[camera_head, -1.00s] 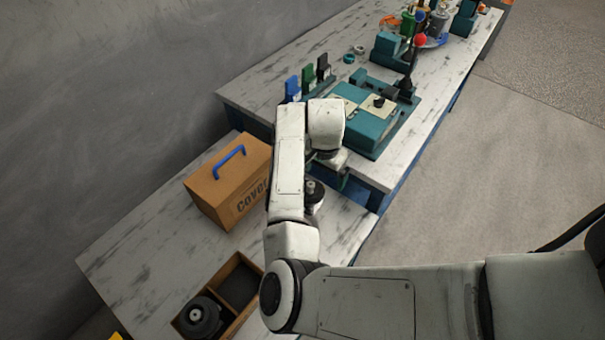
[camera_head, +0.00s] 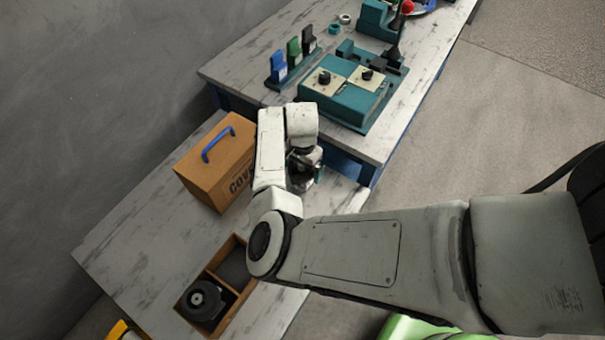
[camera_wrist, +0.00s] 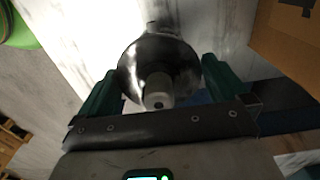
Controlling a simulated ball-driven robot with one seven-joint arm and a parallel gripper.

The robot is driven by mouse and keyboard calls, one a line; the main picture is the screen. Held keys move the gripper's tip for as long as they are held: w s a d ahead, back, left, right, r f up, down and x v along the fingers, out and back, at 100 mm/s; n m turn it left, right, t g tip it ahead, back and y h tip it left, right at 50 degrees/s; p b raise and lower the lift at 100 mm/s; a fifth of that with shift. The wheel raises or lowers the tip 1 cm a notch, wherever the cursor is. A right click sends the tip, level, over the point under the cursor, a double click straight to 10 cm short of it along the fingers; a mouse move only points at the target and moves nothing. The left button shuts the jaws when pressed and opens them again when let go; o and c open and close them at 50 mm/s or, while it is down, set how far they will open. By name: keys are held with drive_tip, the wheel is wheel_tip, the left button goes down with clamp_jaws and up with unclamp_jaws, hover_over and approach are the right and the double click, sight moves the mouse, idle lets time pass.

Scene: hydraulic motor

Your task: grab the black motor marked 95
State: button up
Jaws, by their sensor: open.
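A dark, shiny round motor with a pale shaft end (camera_wrist: 158,90) stands between my gripper's two green fingers in the wrist view. My gripper (camera_wrist: 160,68) is open, with one finger on each side of it; I cannot tell whether they touch it. In the head view my gripper (camera_head: 304,180) is low over the lower table's right end, and the motor there is mostly hidden by my arm. A second black round motor (camera_head: 203,301) sits in the near compartment of a wooden tray (camera_head: 222,284). No 95 marking is readable on either.
A brown cover box (camera_head: 212,172) with a blue handle stands left of my gripper. A higher bench behind holds a teal control box (camera_head: 345,104) and blue, green and black upright pieces (camera_head: 294,50). The lower table's left part is clear.

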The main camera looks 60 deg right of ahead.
drive_tip(key=shift+f, duration=1.05)
drive_tip(key=c, duration=1.6)
drive_tip(key=shift+r, duration=0.1)
drive_tip(key=shift+c, duration=0.6)
